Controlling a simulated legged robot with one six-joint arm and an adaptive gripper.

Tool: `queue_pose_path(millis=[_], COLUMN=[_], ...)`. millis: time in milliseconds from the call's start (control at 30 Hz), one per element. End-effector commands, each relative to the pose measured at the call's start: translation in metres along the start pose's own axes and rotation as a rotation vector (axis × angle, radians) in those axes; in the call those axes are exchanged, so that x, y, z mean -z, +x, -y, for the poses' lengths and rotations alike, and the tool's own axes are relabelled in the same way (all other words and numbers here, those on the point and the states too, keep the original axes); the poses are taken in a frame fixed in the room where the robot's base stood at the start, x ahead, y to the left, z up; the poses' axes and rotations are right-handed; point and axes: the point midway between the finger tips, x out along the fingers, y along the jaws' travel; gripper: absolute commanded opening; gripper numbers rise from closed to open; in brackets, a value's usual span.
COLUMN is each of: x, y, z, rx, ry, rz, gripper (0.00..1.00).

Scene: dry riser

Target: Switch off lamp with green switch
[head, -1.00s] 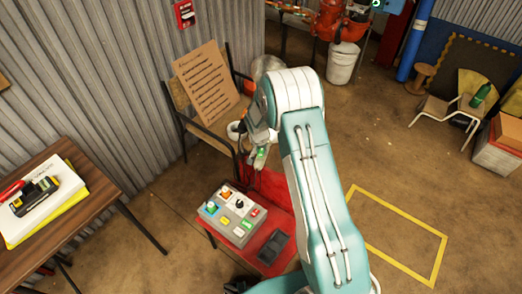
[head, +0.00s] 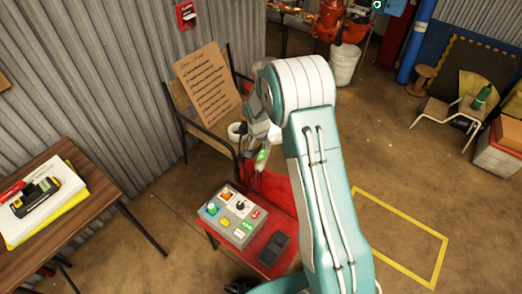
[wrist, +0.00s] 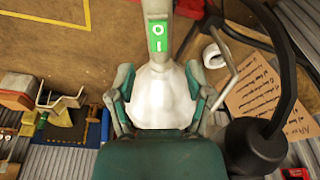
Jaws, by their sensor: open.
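The green switch (wrist: 158,37), marked O and I, sits on the lamp's grey stem in the wrist view. A small bright green patch (head: 262,155) shows on the grey stem in the head view. The lamp's rounded white part (wrist: 160,100) lies below the switch in the wrist view, between my gripper's fingers. My gripper (wrist: 160,77) is open, with one green-grey finger on each side of the white part. I cannot tell whether the fingers touch it. The switch lies beyond the fingertips.
A black curved arm (wrist: 283,75) stands close on the right in the wrist view. A chair holds a cardboard sign (head: 208,88). A wooden table (head: 99,186) is at left.

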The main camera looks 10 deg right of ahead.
Motion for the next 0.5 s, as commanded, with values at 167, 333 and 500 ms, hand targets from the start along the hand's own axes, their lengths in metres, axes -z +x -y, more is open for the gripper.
queue_pose_path(millis=[167, 333, 500], x=[0.001, 0.000, -0.001], y=[-0.036, -0.054, -0.058], z=[0.001, 0.001, 0.001], rx=[0.001, 0.000, -0.002], ry=[-0.002, -0.001, -0.001], rz=[-0.002, 0.000, 0.002], gripper=[0.66, 0.66, 0.66])
